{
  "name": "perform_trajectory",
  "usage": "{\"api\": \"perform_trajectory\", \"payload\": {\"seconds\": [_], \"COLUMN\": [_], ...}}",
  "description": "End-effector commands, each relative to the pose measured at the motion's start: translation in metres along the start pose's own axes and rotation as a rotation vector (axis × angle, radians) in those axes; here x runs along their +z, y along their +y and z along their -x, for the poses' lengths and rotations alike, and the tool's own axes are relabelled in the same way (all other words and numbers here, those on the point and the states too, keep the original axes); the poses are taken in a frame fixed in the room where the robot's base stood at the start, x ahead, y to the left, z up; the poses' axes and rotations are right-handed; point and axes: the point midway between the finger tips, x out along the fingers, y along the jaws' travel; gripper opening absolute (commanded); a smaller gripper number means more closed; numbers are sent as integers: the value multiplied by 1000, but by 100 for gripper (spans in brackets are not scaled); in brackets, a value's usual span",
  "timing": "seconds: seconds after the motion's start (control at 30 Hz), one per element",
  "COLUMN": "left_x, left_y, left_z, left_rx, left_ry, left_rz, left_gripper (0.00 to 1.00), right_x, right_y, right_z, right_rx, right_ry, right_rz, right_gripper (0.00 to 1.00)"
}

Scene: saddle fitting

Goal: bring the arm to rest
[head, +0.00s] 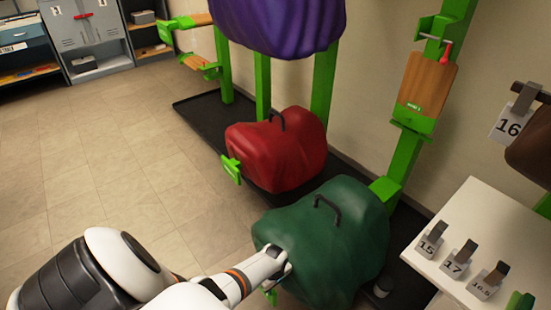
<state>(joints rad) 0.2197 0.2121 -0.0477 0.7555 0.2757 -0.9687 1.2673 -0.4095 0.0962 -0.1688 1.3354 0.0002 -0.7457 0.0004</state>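My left arm (190,290) comes in from the lower left. My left gripper (280,264) is at the left side of a green rounded, covered form (335,240) with a dark handle on top. The gripper overlaps the green form in the head view; I cannot tell whether they touch. Its fingers are small and partly hidden, so whether they are open or shut is unclear. My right gripper is not in view.
A red covered form (280,150) and a purple one (280,22) sit on green stands over a black tray (208,110). A white table (490,225) with number tags 15, 17 and 16.5 stands at right. Tiled floor (90,165) is clear at left.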

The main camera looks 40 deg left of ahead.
Motion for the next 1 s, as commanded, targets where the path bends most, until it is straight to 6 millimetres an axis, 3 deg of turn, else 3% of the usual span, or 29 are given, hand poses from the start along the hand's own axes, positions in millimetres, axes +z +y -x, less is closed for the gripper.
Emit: {"api": "perform_trajectory", "payload": {"seconds": [0.4, 0.57, 0.77, 1.0], "left_x": [-1, -8, -37, -81], "left_y": [0, 0, 7, 28], "left_z": [1, 7, 37, 97], "left_rx": [0, -11, -49, -99], "left_ry": [0, -3, -23, -66], "left_rz": [-2, -82, -390, -800], "left_gripper": [40, 40, 40, 40], "right_x": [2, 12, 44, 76], "right_y": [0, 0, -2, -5], "right_z": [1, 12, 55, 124], "right_rx": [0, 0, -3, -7], "right_ry": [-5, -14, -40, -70], "right_rz": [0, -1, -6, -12], "right_gripper": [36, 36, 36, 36]}}
